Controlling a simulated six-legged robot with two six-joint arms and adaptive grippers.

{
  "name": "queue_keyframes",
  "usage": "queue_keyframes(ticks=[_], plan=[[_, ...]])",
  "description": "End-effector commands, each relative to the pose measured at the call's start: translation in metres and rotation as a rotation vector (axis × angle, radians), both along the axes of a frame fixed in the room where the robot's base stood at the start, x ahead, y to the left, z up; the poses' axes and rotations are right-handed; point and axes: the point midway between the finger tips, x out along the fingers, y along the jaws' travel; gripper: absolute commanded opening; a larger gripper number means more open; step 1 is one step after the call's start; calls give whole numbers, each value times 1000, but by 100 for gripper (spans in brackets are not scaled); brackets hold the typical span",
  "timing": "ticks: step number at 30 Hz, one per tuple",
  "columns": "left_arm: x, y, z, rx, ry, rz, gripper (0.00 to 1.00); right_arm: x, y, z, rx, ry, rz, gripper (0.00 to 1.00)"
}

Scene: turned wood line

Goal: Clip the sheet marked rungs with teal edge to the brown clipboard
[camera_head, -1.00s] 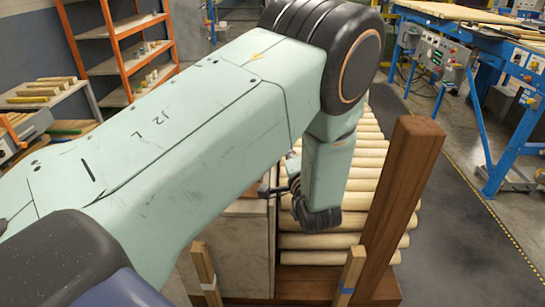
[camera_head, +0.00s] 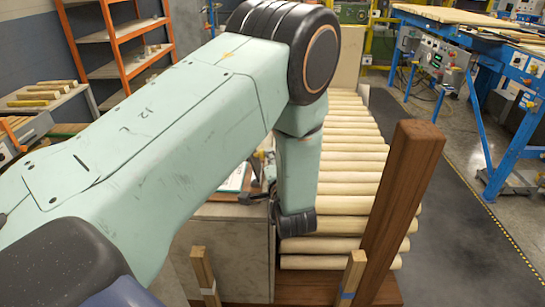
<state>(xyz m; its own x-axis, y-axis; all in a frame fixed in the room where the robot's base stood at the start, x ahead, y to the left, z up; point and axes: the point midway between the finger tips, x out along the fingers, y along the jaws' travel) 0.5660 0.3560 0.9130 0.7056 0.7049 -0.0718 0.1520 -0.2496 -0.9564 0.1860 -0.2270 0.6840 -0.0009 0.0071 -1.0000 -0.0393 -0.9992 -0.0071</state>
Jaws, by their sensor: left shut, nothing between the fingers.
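A white sheet with a teal edge (camera_head: 234,180) shows in part on the counter, just behind my left arm. Its marking is too small and too covered to read. My left gripper (camera_head: 257,195) is small and dark, mostly hidden by its wrist, close to the right of the sheet. It is shut and empty. I cannot tell whether it touches anything. No brown clipboard can be made out; my arm covers much of the counter. My right gripper is out of view.
The pale counter (camera_head: 232,210) stands beside a rack of turned wood rollers (camera_head: 345,170). A dark brown post (camera_head: 403,205) rises at the right front, and two short wooden stakes (camera_head: 203,272) stand in front. An orange shelf (camera_head: 115,45) is at the back left.

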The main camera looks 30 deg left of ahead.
Motion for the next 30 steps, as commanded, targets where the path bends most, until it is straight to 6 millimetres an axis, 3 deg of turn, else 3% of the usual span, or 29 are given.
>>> queue_keyframes(ticks=[17,30], plan=[[-5,8,6,-109,-65,3,0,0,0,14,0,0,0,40],[-20,32,12,-419,-254,5,0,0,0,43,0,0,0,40]])
